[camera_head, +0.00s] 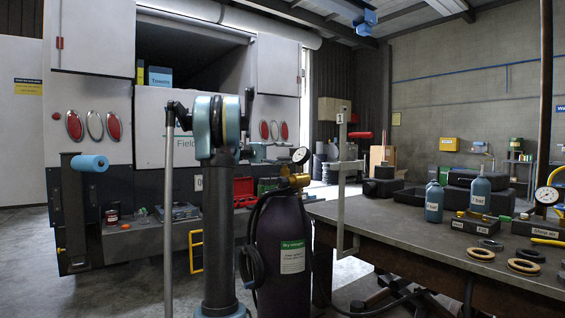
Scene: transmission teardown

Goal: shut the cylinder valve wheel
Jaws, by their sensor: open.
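A dark gas cylinder (283,258) stands upright at the centre, left of the workbench. It has a green-and-white label. A brass regulator (296,180) and a round white gauge (301,157) sit at its top. I cannot make out the valve wheel clearly among these fittings. My arm rises just left of the cylinder, with light-blue joint caps above the cylinder's height. Its further links overlap the area left of the gauge. I cannot make out my gripper or its fingers.
The workbench (405,228) on the right carries blue bottles (434,202), several rings (523,266), small trays and another gauge (546,196). A black hose (249,262) hangs at the cylinder's left side. A truck-like unit (90,130) stands behind left. Floor at far left is clear.

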